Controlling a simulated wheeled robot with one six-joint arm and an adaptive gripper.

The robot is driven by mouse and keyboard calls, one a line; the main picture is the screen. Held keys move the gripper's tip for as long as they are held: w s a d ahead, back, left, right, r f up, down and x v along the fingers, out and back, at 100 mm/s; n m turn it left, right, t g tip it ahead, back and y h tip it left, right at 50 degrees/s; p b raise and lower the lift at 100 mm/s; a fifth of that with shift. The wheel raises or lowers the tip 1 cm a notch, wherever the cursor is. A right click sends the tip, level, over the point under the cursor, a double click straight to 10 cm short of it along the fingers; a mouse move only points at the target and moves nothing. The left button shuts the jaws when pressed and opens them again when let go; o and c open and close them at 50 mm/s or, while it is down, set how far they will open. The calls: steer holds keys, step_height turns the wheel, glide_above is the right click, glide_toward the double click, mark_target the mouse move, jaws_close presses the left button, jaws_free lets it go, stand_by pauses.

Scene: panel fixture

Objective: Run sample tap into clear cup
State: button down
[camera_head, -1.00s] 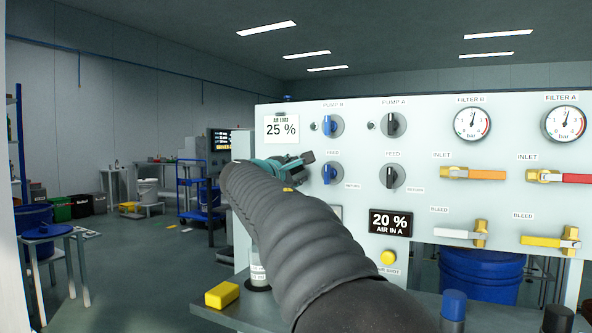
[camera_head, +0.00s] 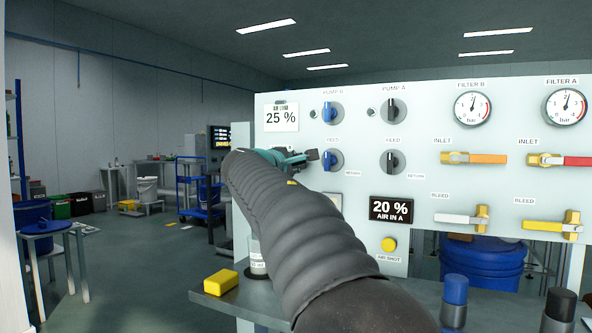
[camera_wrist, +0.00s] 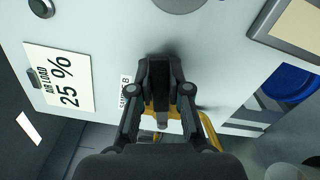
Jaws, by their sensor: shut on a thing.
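In the wrist view my gripper (camera_wrist: 160,95) is shut on a dark upright handle beside the "SAMPLE B" label (camera_wrist: 125,92). I take this to be the sample tap; most of it is hidden by the fingers. In the head view my gripper (camera_head: 300,158) is at the panel's left side, below the 25 % card, and my arm hides what it holds. A clear cup (camera_head: 257,259) with a white label stands on the bench, its right side covered by my arm. No flow of liquid can be made out.
The white panel (camera_head: 440,140) carries knobs, gauges and valve handles right of my gripper. A yellow block (camera_head: 221,282) lies at the bench's left end. A blue-topped cylinder (camera_head: 454,302) and a dark-topped one (camera_head: 559,305) stand at the front. Open floor lies left.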

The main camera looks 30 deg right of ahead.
steer(key=shift+f+m+b, duration=0.9)
steer(key=shift+b, duration=0.3)
steer(key=shift+s+d+f+m+b, duration=0.1)
steer(key=shift+f+m+b, duration=0.1)
steer(key=shift+m+b, duration=0.7)
steer(key=c, duration=1.1)
jaws_free()
steer(key=v, duration=1.2)
